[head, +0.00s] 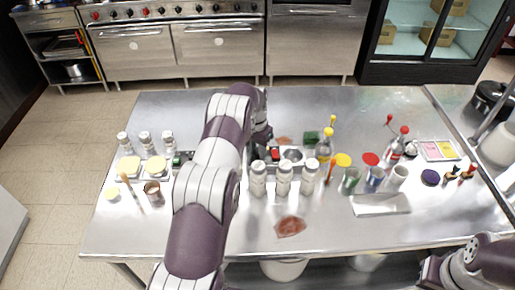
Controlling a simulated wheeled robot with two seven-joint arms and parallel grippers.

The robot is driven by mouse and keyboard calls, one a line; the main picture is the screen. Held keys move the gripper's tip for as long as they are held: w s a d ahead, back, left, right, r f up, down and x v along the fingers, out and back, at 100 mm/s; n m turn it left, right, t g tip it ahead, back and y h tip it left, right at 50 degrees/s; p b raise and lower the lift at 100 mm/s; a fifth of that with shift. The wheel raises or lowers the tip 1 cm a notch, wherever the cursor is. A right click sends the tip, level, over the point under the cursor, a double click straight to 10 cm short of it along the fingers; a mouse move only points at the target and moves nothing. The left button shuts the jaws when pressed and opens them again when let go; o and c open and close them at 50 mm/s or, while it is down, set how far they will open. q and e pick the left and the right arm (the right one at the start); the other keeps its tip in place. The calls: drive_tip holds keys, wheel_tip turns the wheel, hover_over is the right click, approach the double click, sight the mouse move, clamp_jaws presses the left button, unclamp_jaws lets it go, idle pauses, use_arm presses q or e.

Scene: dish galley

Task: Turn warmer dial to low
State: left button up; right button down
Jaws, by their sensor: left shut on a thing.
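A small pale unit with a round grey top, which looks like the warmer (292,156), stands mid-table behind a row of white bottles. A red part shows at its left side. My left arm reaches over the table from the bottom, and my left gripper (262,142) is down at the unit's left side. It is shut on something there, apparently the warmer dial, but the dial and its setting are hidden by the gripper. My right gripper (430,270) is at the bottom right, off the table's front edge, and its jaws are unclear.
Several white bottles (284,179) stand in front of the unit. Squeeze bottles, cups and a clear tray (380,204) are to the right. A board with yellow pieces (142,167) is at the left. A reddish patch (290,226) lies near the front. The back of the table is mostly clear.

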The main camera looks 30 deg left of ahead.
sight(256, 150)
idle(0.4)
use_arm(q)
drive_tip(key=o, duration=1.1)
drive_tip(key=shift+c, duration=0.2)
wheel_tip(256, 150, up, 13)
drive_tip(key=p, duration=1.1)
drive_tip(key=shift+a+f+p, duration=0.15)
drive_tip(key=shift+a+p, duration=0.1)
drive_tip(key=shift+p, duration=0.15)
